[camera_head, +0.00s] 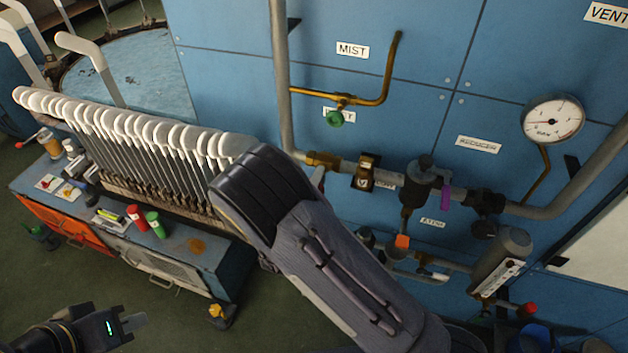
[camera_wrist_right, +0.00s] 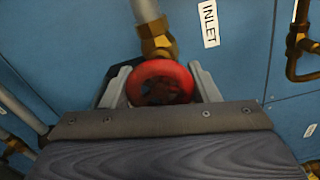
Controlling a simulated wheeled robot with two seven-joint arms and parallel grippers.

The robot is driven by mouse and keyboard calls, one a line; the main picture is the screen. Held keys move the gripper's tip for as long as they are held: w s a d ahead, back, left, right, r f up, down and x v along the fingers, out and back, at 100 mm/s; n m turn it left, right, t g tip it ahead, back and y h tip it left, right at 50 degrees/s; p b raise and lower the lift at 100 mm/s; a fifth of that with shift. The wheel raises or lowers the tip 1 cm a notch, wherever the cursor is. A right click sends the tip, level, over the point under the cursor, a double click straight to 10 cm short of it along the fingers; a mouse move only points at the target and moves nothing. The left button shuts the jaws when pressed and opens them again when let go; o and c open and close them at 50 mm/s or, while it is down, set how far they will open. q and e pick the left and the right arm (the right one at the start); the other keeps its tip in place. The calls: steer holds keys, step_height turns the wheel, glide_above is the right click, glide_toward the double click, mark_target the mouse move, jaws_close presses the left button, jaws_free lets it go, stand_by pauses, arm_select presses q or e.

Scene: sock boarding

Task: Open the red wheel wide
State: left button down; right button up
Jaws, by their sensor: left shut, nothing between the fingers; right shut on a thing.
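The red wheel (camera_wrist_right: 161,82) is a round handwheel below a brass fitting (camera_wrist_right: 157,38) on a grey pipe in the right wrist view. My right gripper (camera_wrist_right: 160,72) is shut on it, with one grey finger at each side of the rim. In the head view my right arm hides the wheel and most of that gripper. My left gripper (camera_head: 136,322) is shut and empty at the lower left of the head view, over the floor and well away from the wheel.
An INLET label (camera_wrist_right: 209,24) is right of the wheel. The blue panel carries grey pipes, a green knob (camera_head: 335,118), a pressure gauge (camera_head: 552,119) and an orange-red knob (camera_head: 402,241). A cart (camera_head: 222,264) with a row of white-topped boards stands at left.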

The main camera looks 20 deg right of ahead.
steer(key=shift+f, duration=0.1)
stand_by(0.3)
steer(key=o, duration=1)
steer(key=shift+s, duration=0.1)
steer(key=shift+s+a, duration=0.25)
steer(key=b+v, duration=0.1)
steer(key=v, duration=0.6)
steer(key=shift+b, duration=0.35)
